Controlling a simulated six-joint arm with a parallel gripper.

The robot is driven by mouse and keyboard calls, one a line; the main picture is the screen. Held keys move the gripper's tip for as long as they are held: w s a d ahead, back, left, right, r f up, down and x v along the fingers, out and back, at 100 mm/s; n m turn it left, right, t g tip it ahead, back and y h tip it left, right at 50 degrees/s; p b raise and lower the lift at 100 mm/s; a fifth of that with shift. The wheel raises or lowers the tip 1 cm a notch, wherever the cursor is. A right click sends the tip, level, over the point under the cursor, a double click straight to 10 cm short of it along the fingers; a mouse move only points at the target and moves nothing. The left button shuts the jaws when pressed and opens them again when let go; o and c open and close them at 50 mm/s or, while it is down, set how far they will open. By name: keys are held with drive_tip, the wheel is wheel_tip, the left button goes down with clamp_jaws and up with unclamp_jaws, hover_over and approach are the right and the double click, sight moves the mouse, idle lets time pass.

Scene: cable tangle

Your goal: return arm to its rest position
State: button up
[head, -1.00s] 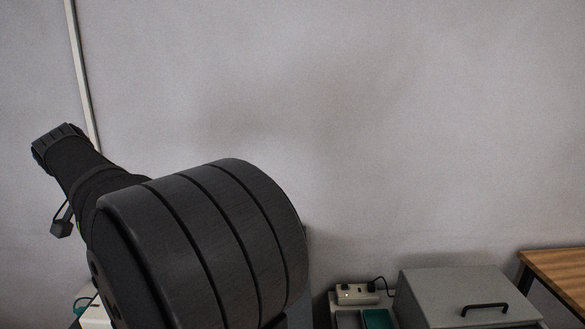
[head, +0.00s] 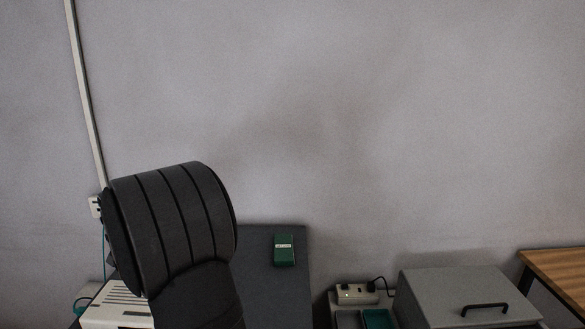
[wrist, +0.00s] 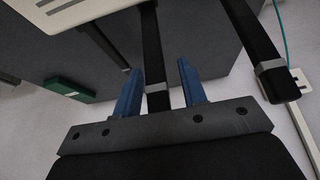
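My gripper (wrist: 156,66) shows in the wrist view with its two blue fingers spread apart. A black bar with a grey band (wrist: 148,40) passes through the view between the fingers. A gap shows on both sides of it, and I cannot tell how far beyond the fingers it is. In the head view, my black arm fills the lower left, with a thick banded link on top. The gripper is hidden or outside that view.
A dark grey surface (head: 280,300) bears a green box (head: 284,250). A white slotted device (head: 115,308) is at lower left, below a wall socket (head: 95,207). A power strip (head: 357,294), grey case (head: 465,290) and wooden table (head: 560,275) stand right. The upper wall area is clear.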

drive_tip(key=w+r+v, duration=0.1)
drive_tip(key=v, duration=1.5)
drive_tip(key=s+a+f+g+y, duration=0.1)
drive_tip(key=a+f+g+y, duration=0.5)
drive_tip(key=f+y, duration=0.1)
drive_tip(key=shift+s+a+f+n+g, duration=0.25)
drive_tip(key=shift+s+f+n+g, duration=0.15)
drive_tip(key=shift+f, duration=0.15)
